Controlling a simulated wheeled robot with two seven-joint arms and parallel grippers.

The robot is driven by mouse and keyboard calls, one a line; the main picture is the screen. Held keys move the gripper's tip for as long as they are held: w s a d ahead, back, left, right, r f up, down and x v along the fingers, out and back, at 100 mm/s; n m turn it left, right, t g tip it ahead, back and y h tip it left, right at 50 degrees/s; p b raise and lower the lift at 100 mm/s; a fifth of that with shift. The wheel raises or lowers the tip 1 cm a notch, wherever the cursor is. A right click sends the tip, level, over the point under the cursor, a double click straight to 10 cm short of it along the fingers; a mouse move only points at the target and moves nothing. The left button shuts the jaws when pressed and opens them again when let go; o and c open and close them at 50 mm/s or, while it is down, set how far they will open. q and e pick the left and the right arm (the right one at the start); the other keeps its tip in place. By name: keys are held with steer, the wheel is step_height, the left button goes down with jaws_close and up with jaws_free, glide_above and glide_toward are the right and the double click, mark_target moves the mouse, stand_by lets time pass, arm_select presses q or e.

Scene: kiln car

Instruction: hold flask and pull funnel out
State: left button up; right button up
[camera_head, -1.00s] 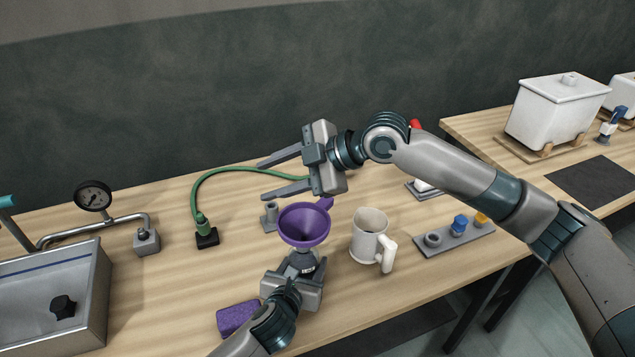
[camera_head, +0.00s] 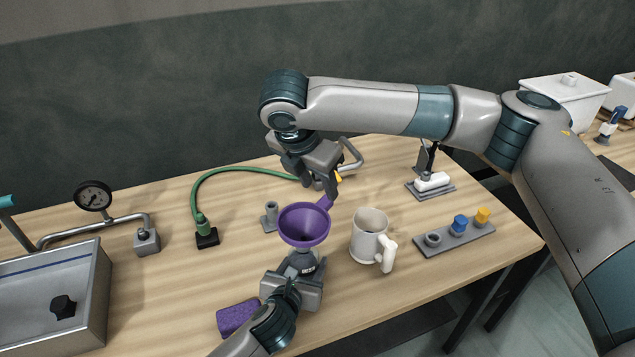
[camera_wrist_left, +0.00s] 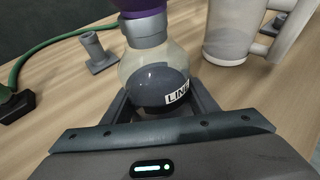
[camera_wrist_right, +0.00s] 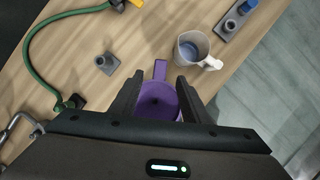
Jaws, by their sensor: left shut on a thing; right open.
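A purple funnel (camera_head: 304,225) stands upright in the neck of a round flask (camera_wrist_left: 155,75) with dark contents and a partly visible label. My left gripper (camera_wrist_left: 160,105) is shut on the flask body, near the table's front edge. In the head view the flask is mostly hidden by the funnel and my left gripper. My right gripper (camera_head: 325,185) is open and points down, above and just behind the funnel. In the right wrist view the funnel (camera_wrist_right: 158,100) and its tab (camera_wrist_right: 160,70) lie between the open fingers, and I cannot tell if they touch.
A white mug (camera_head: 368,238) stands close to the right of the flask. A grey holder (camera_head: 270,215) is behind left, and a green hose (camera_head: 215,178) curves at the back. A purple sponge (camera_head: 237,318) lies front left. A rack with caps (camera_head: 455,238) is at right.

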mark_target(310, 228)
steer(key=shift+f, duration=0.15)
steer(key=x, duration=1.1)
steer(key=shift+w+f, duration=0.15)
steer(key=shift+f, duration=0.2)
jaws_close()
